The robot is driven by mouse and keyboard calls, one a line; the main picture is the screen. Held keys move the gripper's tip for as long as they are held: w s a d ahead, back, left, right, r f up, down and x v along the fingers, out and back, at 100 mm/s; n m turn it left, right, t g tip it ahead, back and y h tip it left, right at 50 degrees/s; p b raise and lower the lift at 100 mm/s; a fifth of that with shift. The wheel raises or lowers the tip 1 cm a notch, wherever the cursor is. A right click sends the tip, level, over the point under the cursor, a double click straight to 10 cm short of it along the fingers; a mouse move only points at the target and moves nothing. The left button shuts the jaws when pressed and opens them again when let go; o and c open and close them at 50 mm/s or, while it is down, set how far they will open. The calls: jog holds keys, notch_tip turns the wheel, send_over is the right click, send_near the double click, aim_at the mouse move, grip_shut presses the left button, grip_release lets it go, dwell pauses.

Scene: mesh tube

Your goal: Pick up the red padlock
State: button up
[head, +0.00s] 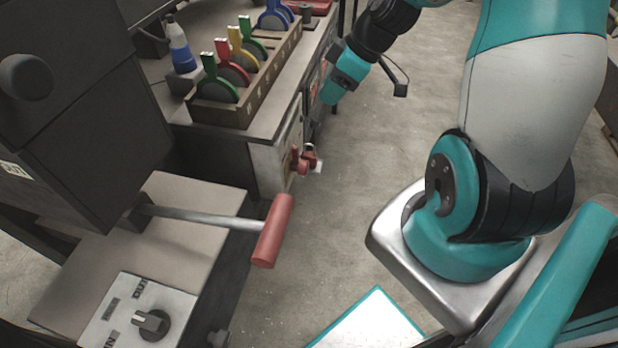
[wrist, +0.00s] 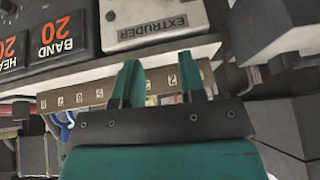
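A small red padlock (head: 312,159) with a metal shackle appears to hang by a red switch handle (head: 297,160) on the front face of the bench cabinet; the two reds partly run together. A small white tag shows beside it. My gripper (head: 331,93) is above and beyond the padlock in the head view, near the cabinet's far front edge, and apart from it. In the wrist view my gripper (wrist: 158,75) shows two teal fingers spread apart with nothing between them. I cannot make out the padlock in the wrist view.
A wooden rack (head: 244,112) with several coloured tags stands on the bench, beside a blue-and-white bottle (head: 181,48). A red-handled lever (head: 273,232) juts out from the machine in front. The wrist view shows an EXTRUDER panel (wrist: 152,22).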

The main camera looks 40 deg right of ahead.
jog(key=b, duration=0.1)
send_near(309, 144)
jog(key=shift+t+h, duration=0.3)
jog(key=shift+t, duration=0.1)
jog(key=shift+s+b+x, duration=0.15)
jog(key=shift+b+x, duration=0.1)
jog(key=shift+x, duration=2.35)
jog(key=shift+s+b+x, duration=0.1)
jog(key=shift+b+x, duration=0.15)
jog(key=shift+x, duration=2.35)
jog(key=shift+a, duration=0.1)
grip_shut()
